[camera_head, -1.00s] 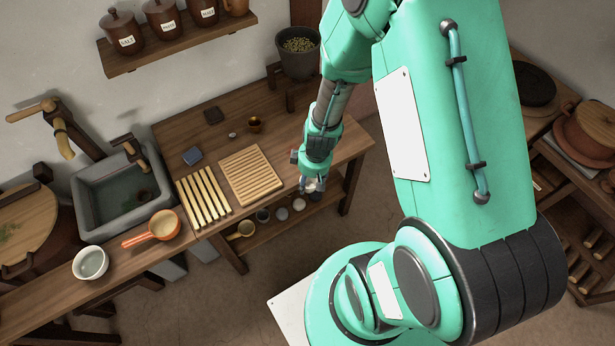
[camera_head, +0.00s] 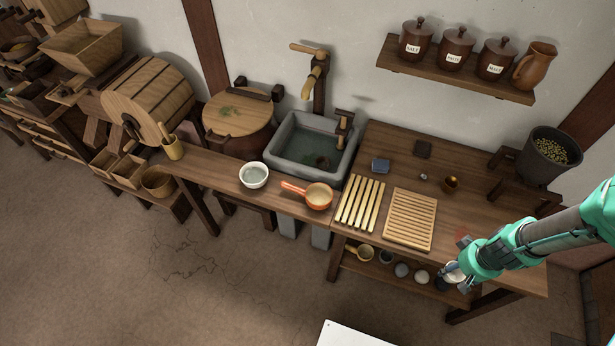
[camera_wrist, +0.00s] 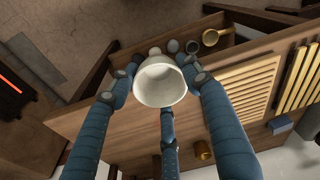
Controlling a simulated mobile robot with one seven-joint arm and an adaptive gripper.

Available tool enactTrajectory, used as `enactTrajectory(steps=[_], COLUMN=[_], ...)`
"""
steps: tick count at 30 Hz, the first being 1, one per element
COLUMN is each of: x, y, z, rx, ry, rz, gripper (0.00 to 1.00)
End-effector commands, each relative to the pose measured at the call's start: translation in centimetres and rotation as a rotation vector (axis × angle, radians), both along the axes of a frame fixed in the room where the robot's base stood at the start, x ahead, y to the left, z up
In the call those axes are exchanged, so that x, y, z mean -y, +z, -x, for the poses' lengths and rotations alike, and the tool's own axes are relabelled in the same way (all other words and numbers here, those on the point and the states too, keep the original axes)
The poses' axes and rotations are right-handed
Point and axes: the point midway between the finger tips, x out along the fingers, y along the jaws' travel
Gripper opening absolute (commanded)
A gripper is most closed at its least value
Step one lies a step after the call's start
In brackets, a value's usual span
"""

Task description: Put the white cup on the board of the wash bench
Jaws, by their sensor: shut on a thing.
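My gripper (camera_wrist: 162,78) is shut on the white cup (camera_wrist: 160,88), its blue fingers around the cup's sides; the cup's open mouth faces the wrist camera. In the head view my gripper (camera_head: 457,278) is at the right, by the front edge of the wash bench (camera_head: 470,215), and the cup (camera_head: 458,268) shows partly between the fingers. The slatted wooden board (camera_head: 410,219) lies flat and empty on the bench, left of my gripper. It also shows at the right in the wrist view (camera_wrist: 250,88).
A rack of pale bars (camera_head: 361,203) lies left of the board. An orange-handled pan (camera_head: 318,196) and a white bowl (camera_head: 254,175) stand farther left. A blue block (camera_head: 380,166) and a small brown cup (camera_head: 450,183) are behind the board. Several vessels sit on the lower shelf.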

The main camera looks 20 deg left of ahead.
Motion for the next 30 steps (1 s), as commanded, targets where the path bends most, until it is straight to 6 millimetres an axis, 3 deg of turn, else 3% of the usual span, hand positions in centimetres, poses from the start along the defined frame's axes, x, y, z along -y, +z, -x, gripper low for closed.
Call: enactTrajectory(steps=[8, 14, 20, 30], x=[-0.5, -2.1, -5.3, -13.2], y=[0.2, 0.9, 1.8, 3.3], z=[-0.8, -3.5, -7.7, -15.1], rx=[0.001, 0.003, 0.005, 0.005], ry=[0.018, 0.078, 0.176, 0.369], rz=[-0.001, -0.004, -0.009, -0.017], gripper=[0.21, 0.21, 0.21, 0.21])
